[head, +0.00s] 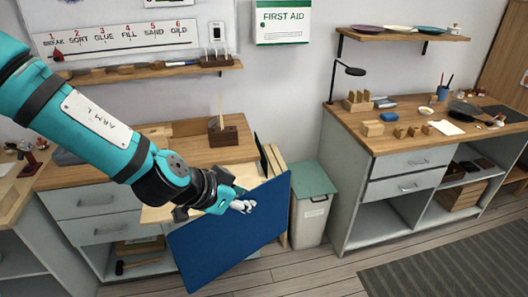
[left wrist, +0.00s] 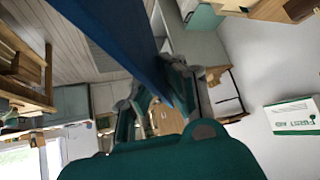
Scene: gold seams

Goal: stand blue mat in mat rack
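The blue mat (head: 235,240) is a large flat dark blue sheet, tilted, in front of the left bench in the head view. My left gripper (head: 240,205) is shut on it near its upper left edge. In the left wrist view the blue mat (left wrist: 120,40) runs in between the two fingers (left wrist: 163,102). The mat rack (head: 276,158) looks like the light wooden frame just behind the mat, with a dark green mat (head: 263,150) standing in it. The blue mat hides most of the rack, so its slots cannot be made out. My right gripper is not in view.
A grey bin with a green lid (head: 313,180) stands right of the rack. The left bench (head: 185,158) carries a dark wooden block (head: 223,137). The right bench (head: 385,145) holds several small items. Floor is free in front of the bin.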

